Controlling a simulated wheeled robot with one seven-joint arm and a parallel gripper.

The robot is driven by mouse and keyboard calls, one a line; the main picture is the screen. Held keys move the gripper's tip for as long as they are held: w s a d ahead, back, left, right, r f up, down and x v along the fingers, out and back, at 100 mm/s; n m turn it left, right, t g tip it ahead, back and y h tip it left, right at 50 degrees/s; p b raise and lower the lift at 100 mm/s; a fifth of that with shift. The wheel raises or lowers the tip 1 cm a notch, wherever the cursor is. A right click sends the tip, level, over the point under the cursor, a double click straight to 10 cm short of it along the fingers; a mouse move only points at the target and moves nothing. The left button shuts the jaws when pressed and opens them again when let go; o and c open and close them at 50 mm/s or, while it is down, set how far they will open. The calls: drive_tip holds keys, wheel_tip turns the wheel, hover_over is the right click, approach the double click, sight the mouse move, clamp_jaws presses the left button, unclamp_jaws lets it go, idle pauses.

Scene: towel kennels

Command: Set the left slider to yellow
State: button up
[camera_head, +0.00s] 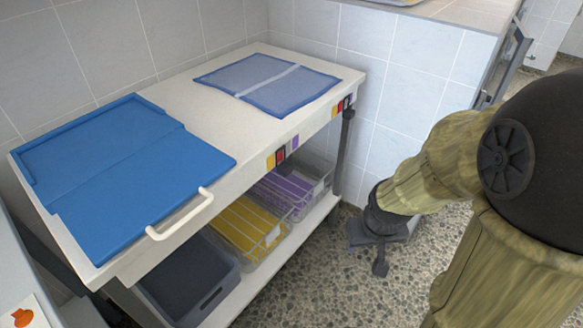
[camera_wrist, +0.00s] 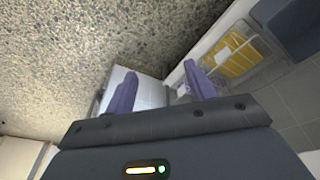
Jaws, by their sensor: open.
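The left colour strip (camera_head: 283,152) is on the front edge of the cream table. It shows yellow at its left end, then red and dark, with purple at its right end. The slider's marker is too small to make out, so I cannot tell which colour it is on. A second strip (camera_head: 341,106) with yellow, red and dark patches is further right on the same edge. My gripper (camera_head: 380,262) hangs low over the floor, right of the table and apart from both strips. In the wrist view my gripper (camera_wrist: 162,85) has its two purple fingers apart with nothing between them.
Below are a grey bin (camera_head: 180,278) and wire baskets with yellow (camera_head: 243,228) and purple (camera_head: 283,192) cloths. Pebbled floor (camera_head: 315,275) is open.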

sight(290, 171)
drive_tip(key=w+d+f+n+t+y+p, duration=0.25)
drive_tip(key=w+f+n+y+p, duration=0.35)
drive_tip(key=p, duration=0.5)
drive_tip(key=a+r+n+t+y+p, duration=0.3)
drive_tip(key=a+r+t+y+p, duration=0.2)
drive_tip(key=r+y+p, duration=0.3)
wheel_tip(290, 171, up, 4)
drive_tip(key=shift+w+a+f+n+t+y, duration=0.15)
drive_tip(key=shift+a+f+n+t+y, duration=0.1)
drive_tip(key=shift+n+t+y, duration=0.1)
drive_tip(key=p+x, duration=0.2)
drive_tip(key=x, duration=1.5)
drive_tip(key=shift+w+a+f, duration=0.15)
